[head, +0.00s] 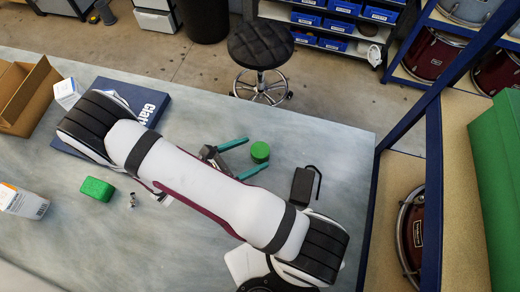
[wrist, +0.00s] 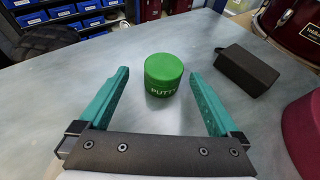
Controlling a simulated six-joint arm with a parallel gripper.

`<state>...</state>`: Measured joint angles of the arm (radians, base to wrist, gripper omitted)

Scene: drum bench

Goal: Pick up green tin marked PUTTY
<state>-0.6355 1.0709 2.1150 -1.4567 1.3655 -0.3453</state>
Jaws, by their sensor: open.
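The green tin (head: 260,152) stands upright on the grey bench, right of the middle in the head view. In the wrist view the tin (wrist: 163,75) shows its lid and white PUTTY lettering. My gripper (head: 250,156) is open, with its two teal fingers pointing toward the tin. In the wrist view the fingers of my gripper (wrist: 158,72) lie to the left and right of the tin, with a gap on each side. The tin is at or just beyond the fingertips, and neither finger touches it.
A dark block (head: 301,186) with a bent rod lies right of the tin; the block (wrist: 247,69) is near the right finger. A green box (head: 97,189), small metal part (head: 132,200), dark blue book (head: 150,106) and cardboard box (head: 25,95) lie left.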

